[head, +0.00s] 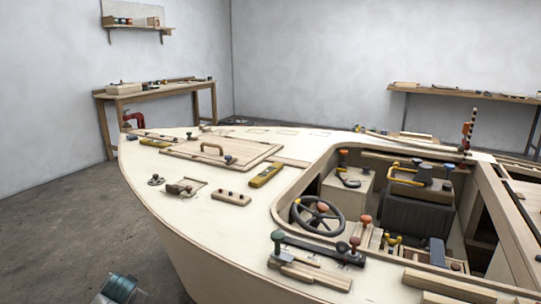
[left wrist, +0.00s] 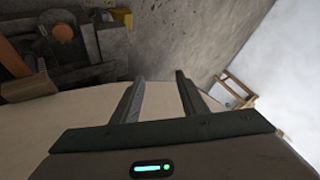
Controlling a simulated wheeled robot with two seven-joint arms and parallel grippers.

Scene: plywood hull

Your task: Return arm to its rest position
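My left gripper (left wrist: 160,76) shows in the left wrist view. Its two dark fingers stand apart with nothing between them. A pale plywood surface (left wrist: 75,112) lies beyond the fingers, and the grey floor (left wrist: 165,35) shows past its edge. Neither arm can be clearly made out in the head view. My right gripper is in neither view.
The plywood hull (head: 190,225) fills the middle of the head view. On its deck are a yellow level (head: 266,175), a hatch with a handle (head: 212,149) and a lever block (head: 310,262). A steering wheel (head: 317,216) stands in the cockpit. Benches (head: 160,90) line the walls.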

